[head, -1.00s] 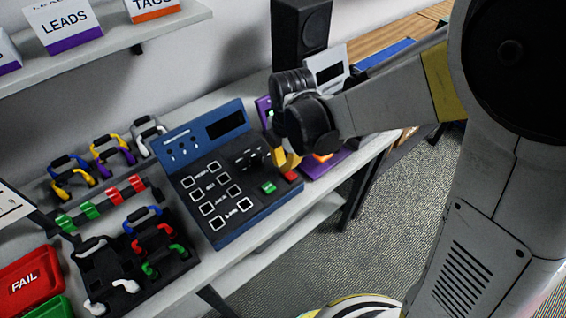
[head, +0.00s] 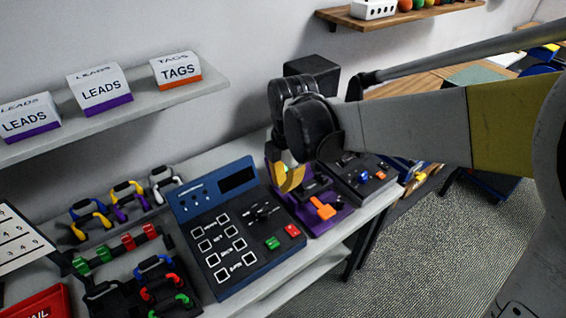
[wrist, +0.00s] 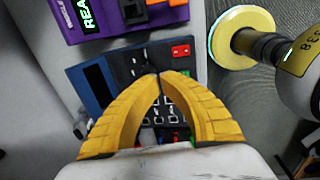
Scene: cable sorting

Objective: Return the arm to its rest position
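My arm reaches in from the right of the head view, and my gripper (head: 287,186) hangs over the bench beside the blue test box (head: 235,235), in front of the purple device (head: 330,215). In the wrist view the two yellow fingers of my gripper (wrist: 160,76) meet at their tips. Nothing shows between them. The blue test box (wrist: 92,75) lies beyond and below the fingers, with the purple device (wrist: 110,28) at the top. In the head view the wrist partly hides the fingers.
Cable leads (head: 120,197) sit on racks at the left of the bench. A shelf (head: 190,98) with labelled boxes hangs above. A dark speaker-like box (head: 311,70) stands behind my wrist. A dark control box (head: 362,178) is to the right.

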